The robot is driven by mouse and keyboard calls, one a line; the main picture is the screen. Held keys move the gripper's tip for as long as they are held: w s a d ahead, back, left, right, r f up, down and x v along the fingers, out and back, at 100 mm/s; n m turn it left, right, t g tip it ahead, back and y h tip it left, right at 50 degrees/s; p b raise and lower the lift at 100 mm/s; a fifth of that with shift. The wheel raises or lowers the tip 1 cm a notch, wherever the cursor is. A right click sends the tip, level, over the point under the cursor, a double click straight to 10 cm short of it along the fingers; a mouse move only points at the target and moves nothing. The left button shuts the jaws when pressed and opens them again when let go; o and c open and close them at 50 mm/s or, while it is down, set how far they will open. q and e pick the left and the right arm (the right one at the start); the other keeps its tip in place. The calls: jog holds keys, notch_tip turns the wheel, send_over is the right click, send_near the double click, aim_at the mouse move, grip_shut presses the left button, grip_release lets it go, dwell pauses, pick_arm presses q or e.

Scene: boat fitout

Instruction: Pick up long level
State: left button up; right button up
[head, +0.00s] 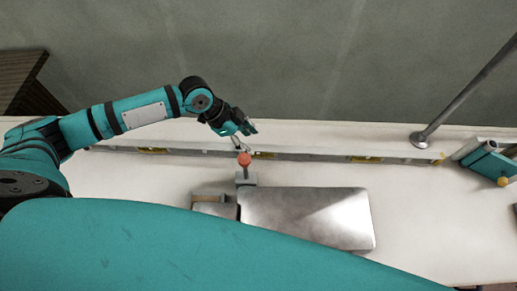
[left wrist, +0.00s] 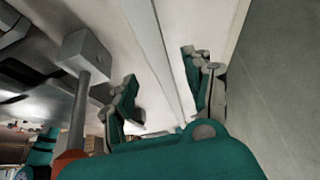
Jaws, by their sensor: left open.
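The long level (head: 320,157) is a thin grey bar with yellow windows. It lies along the back of the white counter in the head view, running left to right. My left gripper (head: 246,133) is open and above the bar, a little left of its middle, with the wrist hiding little of it. In the left wrist view, the two teal and grey fingers (left wrist: 163,85) are spread apart, and a long narrow strip, seemingly the level (left wrist: 168,50), runs between them. I cannot tell whether the fingers touch it. My right gripper is not in view.
A red-knobbed lever (head: 244,160) stands close in front of the level, beside a metal plate (head: 310,217). A metal post (head: 465,92) rises near the level's right end. A teal object with a yellow knob (head: 489,163) lies farther right. Dark wooden boards (head: 20,75) are at the upper left.

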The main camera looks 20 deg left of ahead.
aim_at(255, 147)
pick_arm(q)
jog(key=shift+a+p+x, duration=0.15)
jog(key=shift+p+x, duration=0.1)
jog(key=shift+x, duration=1.25)
jog(key=shift+a+p+x, duration=0.1)
jog(key=shift+p+x, duration=0.15)
jog(key=shift+x, duration=1.25)
jog(key=shift+f, duration=0.15)
jog(key=shift+s, duration=0.1)
jog(key=shift+c, duration=0.4)
grip_shut()
